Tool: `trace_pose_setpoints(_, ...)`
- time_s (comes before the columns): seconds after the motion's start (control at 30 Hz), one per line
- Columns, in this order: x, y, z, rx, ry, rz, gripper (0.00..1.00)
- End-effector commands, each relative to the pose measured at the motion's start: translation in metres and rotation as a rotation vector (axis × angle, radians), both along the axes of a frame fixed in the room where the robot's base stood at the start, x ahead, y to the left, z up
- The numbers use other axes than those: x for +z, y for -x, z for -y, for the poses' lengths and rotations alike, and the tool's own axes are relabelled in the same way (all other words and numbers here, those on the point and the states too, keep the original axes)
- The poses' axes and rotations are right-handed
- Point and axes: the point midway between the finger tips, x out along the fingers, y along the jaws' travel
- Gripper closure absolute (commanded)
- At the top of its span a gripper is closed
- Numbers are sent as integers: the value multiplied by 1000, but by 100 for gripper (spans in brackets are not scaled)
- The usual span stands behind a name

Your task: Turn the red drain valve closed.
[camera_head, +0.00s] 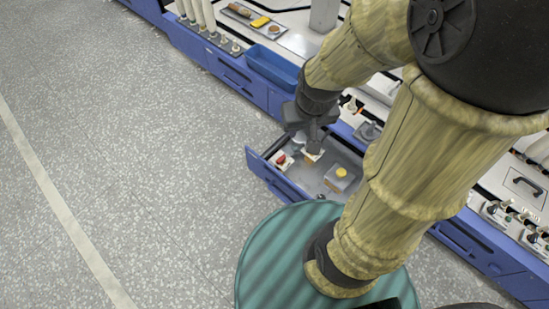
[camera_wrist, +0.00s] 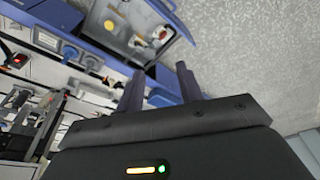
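A small red part on a pale base (camera_head: 282,160), which may be the red drain valve, is in the left end of the open blue drawer (camera_head: 290,187). It is too small to tell how its handle is turned. A red spot (camera_wrist: 163,33) also shows in the drawer in the wrist view. My gripper (camera_head: 314,144) is over the drawer, to the right of the red part and apart from it. In the wrist view my gripper (camera_wrist: 160,82) has its two fingers apart, with nothing seen held between them.
Beside the red part are a pale tan-edged block (camera_head: 312,156) and a grey block with a yellow button (camera_head: 341,174). A blue bin (camera_head: 272,66) sits on the bench behind. The grey floor (camera_head: 150,150) left of the drawer is clear.

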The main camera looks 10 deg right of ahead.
Motion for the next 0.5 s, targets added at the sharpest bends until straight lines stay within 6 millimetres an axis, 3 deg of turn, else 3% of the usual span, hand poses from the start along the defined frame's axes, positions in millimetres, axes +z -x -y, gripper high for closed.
trace_pose_setpoints(0.33, -1, -2, 0, 11, 5, -3, 64)
trace_pose_setpoints(0.5, -17, -17, 2, 156, 52, -39, 64)
